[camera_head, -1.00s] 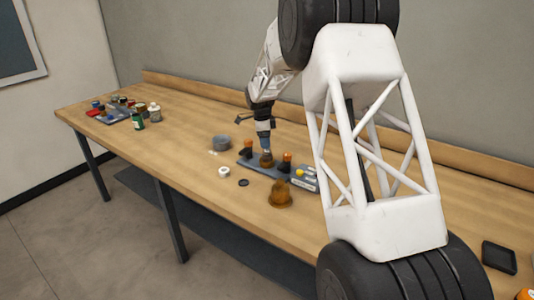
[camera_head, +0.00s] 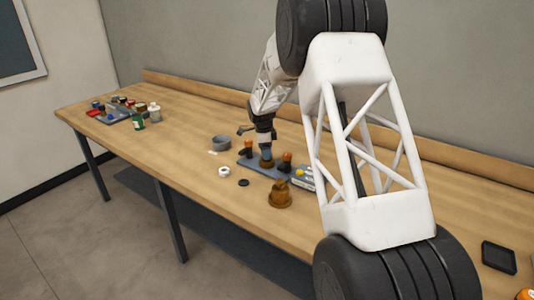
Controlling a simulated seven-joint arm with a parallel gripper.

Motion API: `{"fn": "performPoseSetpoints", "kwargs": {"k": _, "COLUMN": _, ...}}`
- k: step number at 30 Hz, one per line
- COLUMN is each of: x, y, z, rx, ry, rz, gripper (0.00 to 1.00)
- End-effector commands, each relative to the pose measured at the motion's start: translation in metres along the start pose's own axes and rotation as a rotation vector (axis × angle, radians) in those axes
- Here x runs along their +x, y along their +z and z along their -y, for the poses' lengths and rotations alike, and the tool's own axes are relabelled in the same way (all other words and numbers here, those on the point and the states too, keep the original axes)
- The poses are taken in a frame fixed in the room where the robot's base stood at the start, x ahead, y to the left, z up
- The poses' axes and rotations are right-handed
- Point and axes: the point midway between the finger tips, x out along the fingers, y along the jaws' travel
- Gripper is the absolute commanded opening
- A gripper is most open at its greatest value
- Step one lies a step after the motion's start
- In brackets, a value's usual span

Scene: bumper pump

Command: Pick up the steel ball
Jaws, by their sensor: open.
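My gripper (camera_head: 266,153) points down over the middle of a blue-grey tray (camera_head: 258,171) on the wooden bench. Its tip is small in this view, and I cannot tell whether it touches the brown round piece (camera_head: 266,162) under it. I cannot make out a steel ball; it may be hidden by my gripper or too small to see. Dark pieces with orange tops stand on the tray to the left (camera_head: 248,146) and right (camera_head: 286,159) of my gripper.
An amber bell-shaped piece (camera_head: 280,196) stands in front of the tray. A grey bowl (camera_head: 221,142), a white ring (camera_head: 224,171) and a black disc (camera_head: 243,183) lie to the left. The bench's left middle is clear.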

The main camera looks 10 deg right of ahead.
Motion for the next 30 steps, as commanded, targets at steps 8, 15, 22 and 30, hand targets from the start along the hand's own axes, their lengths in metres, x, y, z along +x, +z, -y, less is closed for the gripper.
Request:
{"fn": "performPoseSetpoints", "kwargs": {"k": 8, "x": -0.0001, "y": 0.0000, "z": 0.0000, "rx": 0.000, "ry": 0.000, "rz": 0.000, "gripper": 0.68}}
{"fn": "performPoseSetpoints", "kwargs": {"k": 15, "x": -0.0002, "y": 0.0000, "z": 0.0000, "rx": 0.000, "ry": 0.000, "rz": 0.000, "gripper": 0.48}}
{"fn": "performPoseSetpoints", "kwargs": {"k": 22, "x": -0.0002, "y": -0.0001, "z": 0.0000, "rx": 0.000, "ry": 0.000, "rz": 0.000, "gripper": 0.12}}
{"fn": "performPoseSetpoints", "kwargs": {"k": 30, "x": -0.0009, "y": -0.0001, "z": 0.0001, "rx": 0.000, "ry": 0.000, "rz": 0.000, "gripper": 0.10}}
